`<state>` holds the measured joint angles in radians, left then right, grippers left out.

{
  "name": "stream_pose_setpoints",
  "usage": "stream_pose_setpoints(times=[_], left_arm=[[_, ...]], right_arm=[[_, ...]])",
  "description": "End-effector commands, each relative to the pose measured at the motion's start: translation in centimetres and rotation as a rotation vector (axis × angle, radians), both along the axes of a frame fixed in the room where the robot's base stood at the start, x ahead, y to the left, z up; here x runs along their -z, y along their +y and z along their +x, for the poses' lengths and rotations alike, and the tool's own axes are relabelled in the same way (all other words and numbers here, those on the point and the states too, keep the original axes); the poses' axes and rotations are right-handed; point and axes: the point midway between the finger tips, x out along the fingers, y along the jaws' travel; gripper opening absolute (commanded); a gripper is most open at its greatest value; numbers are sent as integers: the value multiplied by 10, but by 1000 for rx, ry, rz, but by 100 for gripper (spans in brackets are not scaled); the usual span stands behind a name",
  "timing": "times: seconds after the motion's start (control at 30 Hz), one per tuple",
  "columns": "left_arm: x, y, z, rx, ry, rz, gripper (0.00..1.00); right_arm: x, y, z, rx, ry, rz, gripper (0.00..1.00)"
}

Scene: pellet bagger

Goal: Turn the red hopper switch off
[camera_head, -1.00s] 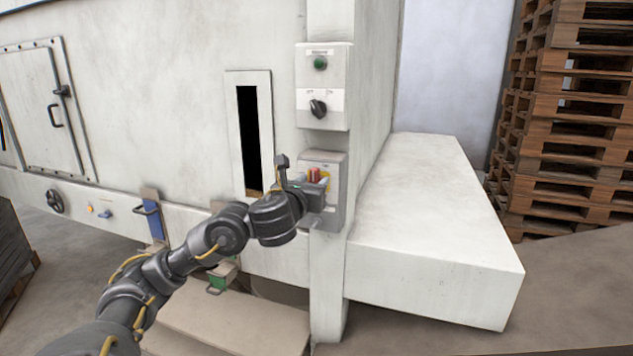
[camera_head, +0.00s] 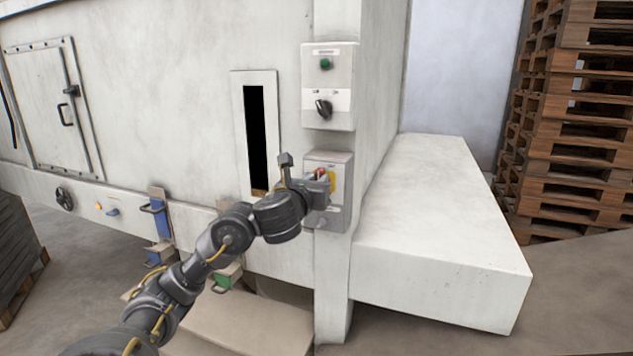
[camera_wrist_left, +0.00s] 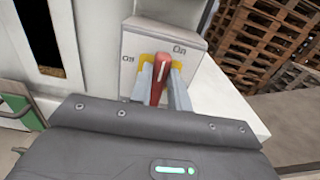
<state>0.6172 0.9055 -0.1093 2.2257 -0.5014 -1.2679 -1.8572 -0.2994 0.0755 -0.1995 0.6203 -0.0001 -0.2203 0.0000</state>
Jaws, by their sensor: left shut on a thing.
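The red hopper switch (camera_wrist_left: 160,80) is a red handle with a white line, on a yellow plate (camera_wrist_left: 147,58) on a grey box (camera_wrist_left: 150,38). The box has an "Off" label at left and an "On" label at upper right. In the left wrist view the handle points roughly upward, between the two labels. My left gripper (camera_head: 322,178) is at the lower box (camera_head: 338,164) on the machine's post, its fingers shut on the handle, one on each side. The fingers hide most of the handle in the head view. My right gripper is not in view.
Above it is another box with a green button (camera_head: 326,64) and a black rotary knob (camera_head: 323,108). A dark vertical slot (camera_head: 254,140) is to the left. A white block (camera_head: 430,220) projects at right, with stacked pallets (camera_head: 580,120) beyond.

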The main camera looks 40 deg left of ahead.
Motion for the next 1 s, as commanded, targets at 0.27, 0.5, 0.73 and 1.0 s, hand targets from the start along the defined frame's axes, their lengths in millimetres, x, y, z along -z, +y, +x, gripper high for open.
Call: stream_pose_setpoints(times=[0.27, 0.5, 0.73, 1.0], left_arm=[[-3, 4, -1, -2, -51, -131, 0], [-3, 8, -2, -2, -124, -335, 0], [-1, 12, -4, -2, -198, -543, 0], [1, 16, -5, -2, -285, -787, 0]], right_arm=[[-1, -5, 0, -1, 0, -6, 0], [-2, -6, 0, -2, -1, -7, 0], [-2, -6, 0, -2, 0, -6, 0], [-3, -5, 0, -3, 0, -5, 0]])
